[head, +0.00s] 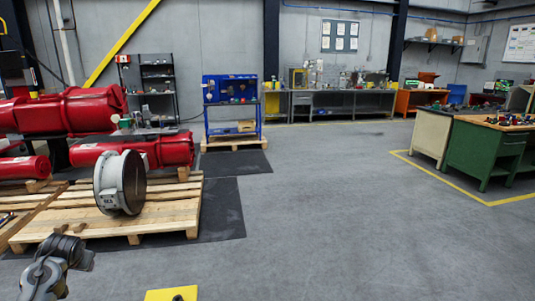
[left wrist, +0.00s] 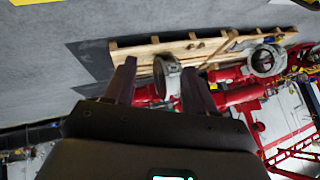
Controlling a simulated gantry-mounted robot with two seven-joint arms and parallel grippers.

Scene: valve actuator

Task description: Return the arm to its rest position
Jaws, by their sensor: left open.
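My left arm (head: 62,262) comes in at the lower left of the head view, in front of the wooden pallet; its fingertips cannot be made out there. In the left wrist view my left gripper (left wrist: 158,66) is open, its two dark fingers apart with nothing held between them. The grey round valve body (head: 108,185) stands upright on the pallet (head: 165,212) in the head view. In the left wrist view a grey ring (left wrist: 160,78) shows beyond the fingers, well away from them. Red actuator cylinders (head: 60,108) lie behind the valve body. My right gripper is not in view.
A yellow surface (head: 158,295) with a small dark item is at the bottom edge. Green and beige workbenches (head: 485,150) stand at the right inside yellow floor lines. A blue rack (head: 230,100) and benches line the back. The grey floor (head: 330,200) in the middle is clear.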

